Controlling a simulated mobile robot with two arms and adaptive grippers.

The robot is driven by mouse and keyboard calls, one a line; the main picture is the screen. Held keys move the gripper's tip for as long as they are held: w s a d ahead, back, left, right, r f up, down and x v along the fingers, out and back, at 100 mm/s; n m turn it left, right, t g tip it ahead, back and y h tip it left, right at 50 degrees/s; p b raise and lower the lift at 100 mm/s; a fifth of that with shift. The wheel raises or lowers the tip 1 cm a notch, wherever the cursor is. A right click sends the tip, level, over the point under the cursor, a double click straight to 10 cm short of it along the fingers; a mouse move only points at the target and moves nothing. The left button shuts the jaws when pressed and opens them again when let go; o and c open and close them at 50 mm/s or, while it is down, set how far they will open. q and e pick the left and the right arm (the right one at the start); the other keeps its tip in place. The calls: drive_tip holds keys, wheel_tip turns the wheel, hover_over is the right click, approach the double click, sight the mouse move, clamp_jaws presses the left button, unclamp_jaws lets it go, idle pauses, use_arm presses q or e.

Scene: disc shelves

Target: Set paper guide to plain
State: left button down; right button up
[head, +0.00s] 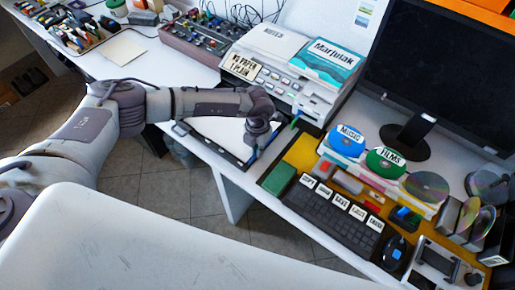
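A white printer (315,97) stands on the desk, with a label reading roughly "NO PAPER ? PLAIN" (242,66) on its left side. A dark-edged tray with white paper (213,128) lies in front of it, at the desk's front edge. My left gripper (260,138) points down over the tray's right end. Its fingers are small and partly hidden, so I cannot tell whether they touch the tray or are open. A small blue piece shows beside the fingers, and a small green piece (295,122) sits to their right. I cannot make out which part is the paper guide. My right gripper is not in view.
A keyboard (325,215), a green box (279,178), labelled discs (347,139) and a monitor (440,65) stand to the right. A mixer-like panel (200,40) is at the back left. White desk is bare left of the tray.

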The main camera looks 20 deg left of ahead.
use_arm(q)
drive_tip(key=shift+a, duration=0.1)
idle(0.3)
drive_tip(key=shift+w+a+f+b, duration=0.15)
drive_tip(key=shift+a+b, duration=0.25)
drive_tip(key=shift+a, duration=0.15)
drive_tip(key=c, duration=1.3)
unclamp_jaws()
drive_tip(key=shift+r, duration=0.25)
wheel_tip(320, 180, up, 12)
drive_tip(key=shift+f, duration=0.15)
